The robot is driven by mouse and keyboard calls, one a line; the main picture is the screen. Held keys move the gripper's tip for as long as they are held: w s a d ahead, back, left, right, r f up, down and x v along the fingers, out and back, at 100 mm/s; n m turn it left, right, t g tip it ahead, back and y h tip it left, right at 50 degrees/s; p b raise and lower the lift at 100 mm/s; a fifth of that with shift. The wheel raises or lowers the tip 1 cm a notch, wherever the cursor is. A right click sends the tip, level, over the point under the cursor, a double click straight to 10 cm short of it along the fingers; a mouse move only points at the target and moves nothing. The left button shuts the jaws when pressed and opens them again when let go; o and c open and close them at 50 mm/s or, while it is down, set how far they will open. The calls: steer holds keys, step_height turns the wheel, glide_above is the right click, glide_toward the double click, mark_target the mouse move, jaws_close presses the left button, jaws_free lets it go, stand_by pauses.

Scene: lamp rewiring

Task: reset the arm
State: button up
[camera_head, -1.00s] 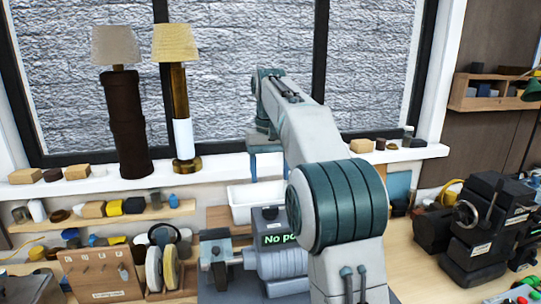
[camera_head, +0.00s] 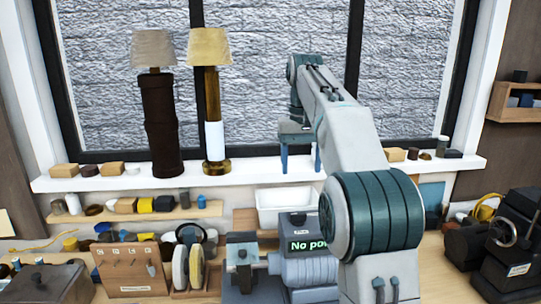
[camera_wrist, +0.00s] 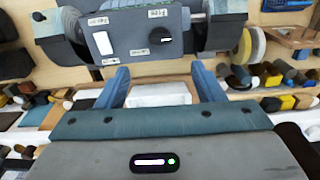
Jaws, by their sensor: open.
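My gripper (camera_head: 300,150) hangs from the end of my raised arm in the head view, in front of the window and above the bench. In the wrist view my gripper (camera_wrist: 165,84) has its two blue fingers spread wide apart with nothing held between them. A white tray (camera_wrist: 160,94) shows beyond the fingers in that view.
Two lamps, one dark brown (camera_head: 161,125) and one brass and white (camera_head: 213,145), stand on the windowsill left of my arm. A grinder-like machine (camera_head: 300,268) sits below my arm. A black machine (camera_head: 515,245) stands at the right. Small items crowd the shelf (camera_head: 130,216).

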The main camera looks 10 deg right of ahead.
steer(key=s+f+t+b, duration=0.3)
steer(key=s+f+b, duration=0.3)
steer(key=s+f, duration=1.9)
steer(key=s, duration=0.4)
steer(key=shift+f+t, duration=0.2)
steer(key=shift+t, duration=0.1)
steer(key=shift+s+a, duration=0.1)
